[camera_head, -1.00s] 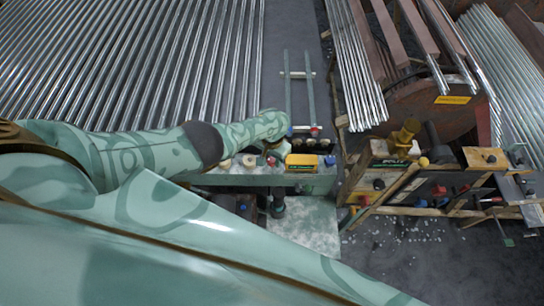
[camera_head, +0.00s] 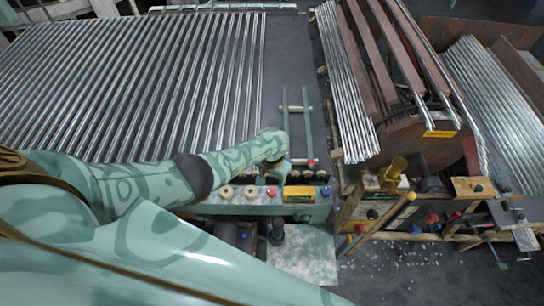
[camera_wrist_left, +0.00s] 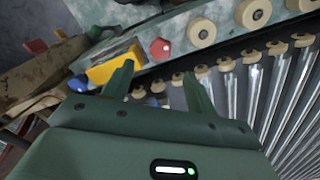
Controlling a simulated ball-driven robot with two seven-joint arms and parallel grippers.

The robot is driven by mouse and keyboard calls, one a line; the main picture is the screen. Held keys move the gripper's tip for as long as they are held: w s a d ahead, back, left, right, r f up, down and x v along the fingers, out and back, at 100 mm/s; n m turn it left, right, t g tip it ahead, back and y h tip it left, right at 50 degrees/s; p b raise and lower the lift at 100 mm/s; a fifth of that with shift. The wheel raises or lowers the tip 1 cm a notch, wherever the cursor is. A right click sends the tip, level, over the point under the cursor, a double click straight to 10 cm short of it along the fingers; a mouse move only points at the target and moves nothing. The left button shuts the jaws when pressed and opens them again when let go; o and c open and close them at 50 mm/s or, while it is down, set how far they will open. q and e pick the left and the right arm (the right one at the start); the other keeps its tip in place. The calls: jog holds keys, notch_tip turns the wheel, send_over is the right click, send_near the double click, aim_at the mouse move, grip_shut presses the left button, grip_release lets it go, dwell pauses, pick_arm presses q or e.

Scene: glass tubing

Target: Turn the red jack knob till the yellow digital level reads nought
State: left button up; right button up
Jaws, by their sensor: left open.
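The yellow digital level (camera_head: 298,193) lies on the pale green bench beam, just right of my left gripper; its reading is too small to make out. It also shows in the left wrist view (camera_wrist_left: 115,62), partly behind a finger. The red jack knob (camera_wrist_left: 160,48) is a six-sided knob on the beam beside the level; in the head view only a small red patch (camera_head: 271,191) shows. My left gripper (camera_wrist_left: 157,78) is open and empty, its fingers pointing toward the beam edge, with the knob beyond the gap between them. My right gripper is out of view.
Round cream rollers (camera_wrist_left: 201,29) sit along the beam beside the knob. Long glass tubes (camera_head: 150,85) fill the left. A wooden rack (camera_head: 372,212) with tools and knobs stands at the right.

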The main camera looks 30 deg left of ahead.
pick_arm(q)
notch_tip(320, 180, up, 8)
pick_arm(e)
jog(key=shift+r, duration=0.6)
pick_arm(q)
jog(key=shift+s+f, duration=0.1)
jog(key=shift+f, duration=0.05)
